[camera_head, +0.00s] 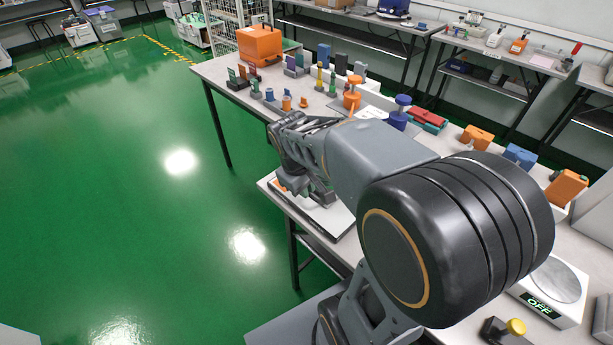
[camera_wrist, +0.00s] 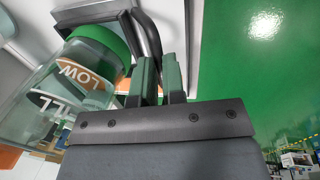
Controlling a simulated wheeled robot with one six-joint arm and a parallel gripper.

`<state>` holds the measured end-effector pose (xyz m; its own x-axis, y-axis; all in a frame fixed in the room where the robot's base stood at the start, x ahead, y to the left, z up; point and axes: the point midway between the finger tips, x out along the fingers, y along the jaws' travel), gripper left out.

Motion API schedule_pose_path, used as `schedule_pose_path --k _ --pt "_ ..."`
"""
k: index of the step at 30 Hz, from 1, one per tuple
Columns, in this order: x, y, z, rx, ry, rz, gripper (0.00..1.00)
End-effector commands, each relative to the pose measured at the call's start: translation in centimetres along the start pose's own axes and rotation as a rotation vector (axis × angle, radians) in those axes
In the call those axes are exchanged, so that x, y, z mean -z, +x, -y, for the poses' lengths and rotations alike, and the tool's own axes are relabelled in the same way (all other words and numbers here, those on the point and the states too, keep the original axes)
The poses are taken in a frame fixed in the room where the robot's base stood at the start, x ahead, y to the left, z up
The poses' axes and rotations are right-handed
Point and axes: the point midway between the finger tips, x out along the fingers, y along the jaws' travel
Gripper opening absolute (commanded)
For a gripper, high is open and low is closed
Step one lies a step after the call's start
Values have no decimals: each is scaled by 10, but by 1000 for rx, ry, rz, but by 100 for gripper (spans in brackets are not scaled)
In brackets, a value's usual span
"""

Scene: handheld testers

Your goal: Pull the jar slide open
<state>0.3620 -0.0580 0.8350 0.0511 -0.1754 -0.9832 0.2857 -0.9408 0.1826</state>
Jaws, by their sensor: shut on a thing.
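In the wrist view a clear jar (camera_wrist: 65,85) with a green lid (camera_wrist: 102,38) lies slanted across the left side. Its labels read LOW and, in part, ILL. My gripper (camera_wrist: 160,75) is just right of the jar, its two fingers close together. It is shut on a dark curved bar (camera_wrist: 147,35), which I take to be the slide's handle; the fingers hide the part between them. In the head view my gripper (camera_head: 318,193) is low over a pale, flat tray-like piece (camera_head: 333,222) at the table's left edge. My arm hides much of this area, and the jar is not clear there.
A long table (camera_head: 225,73) holds several testers and small parts, including an orange case (camera_head: 260,44) at the far end. A scale (camera_head: 552,283) reading OFF stands at the lower right. The green floor (camera_head: 130,190) left of the table is clear.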

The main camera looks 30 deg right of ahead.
Motion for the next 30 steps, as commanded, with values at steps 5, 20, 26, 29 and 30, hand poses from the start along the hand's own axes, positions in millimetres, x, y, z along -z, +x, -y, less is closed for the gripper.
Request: schedule_pose_path --k 5,20,26,29,30 --pt "-2 -2 2 -3 22 -3 0" --pt "-2 -2 4 -2 19 -2 35" --pt "-2 -1 4 -2 18 -1 36" --pt "-2 -4 4 -2 18 -1 36" --pt "-2 -7 4 -2 18 -1 36"
